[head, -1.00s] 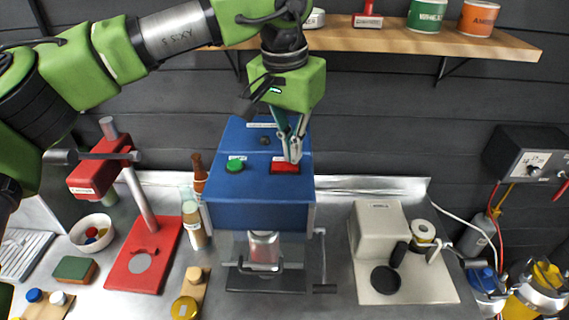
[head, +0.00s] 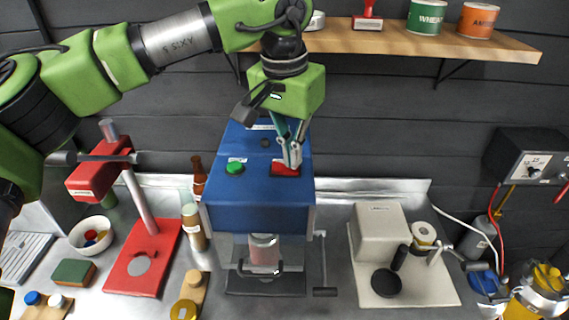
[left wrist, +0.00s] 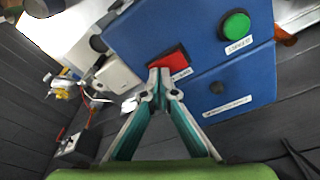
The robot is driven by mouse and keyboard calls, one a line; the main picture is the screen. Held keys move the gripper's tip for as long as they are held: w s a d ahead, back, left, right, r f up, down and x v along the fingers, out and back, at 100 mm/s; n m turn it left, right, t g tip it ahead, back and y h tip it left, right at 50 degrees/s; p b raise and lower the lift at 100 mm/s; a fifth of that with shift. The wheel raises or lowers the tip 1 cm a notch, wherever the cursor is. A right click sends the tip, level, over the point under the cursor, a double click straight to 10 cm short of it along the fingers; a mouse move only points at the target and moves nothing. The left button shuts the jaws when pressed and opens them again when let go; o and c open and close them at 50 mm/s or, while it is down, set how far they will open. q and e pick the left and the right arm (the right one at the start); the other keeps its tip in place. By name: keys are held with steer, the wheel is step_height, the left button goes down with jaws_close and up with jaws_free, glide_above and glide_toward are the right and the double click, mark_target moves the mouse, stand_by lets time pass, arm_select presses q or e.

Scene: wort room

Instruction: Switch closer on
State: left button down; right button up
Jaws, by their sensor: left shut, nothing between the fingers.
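The blue closer (head: 255,205) stands on the metal bench against the wall. Its sloped top has a green button (head: 235,167) on the left and a red switch (head: 285,170) on the right. My left gripper (head: 291,164) comes down from above, fingers shut and empty, with its tips at the red switch. In the left wrist view the fingertips (left wrist: 159,72) overlap the red switch (left wrist: 172,60) and partly hide it. Whether they touch or press it I cannot tell. The green button also shows in the left wrist view (left wrist: 235,25). My right gripper is out of view.
A red stand (head: 143,262) and a brown bottle (head: 199,176) are left of the closer. A cream device (head: 382,235) stands to its right. A wooden shelf (head: 400,40) with tins (head: 427,17) hangs above. A grey control box (head: 527,160) is at far right.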

arm_select(q)
steer(key=shift+r+p, duration=2.6)
steer(key=shift+r, duration=0.75)
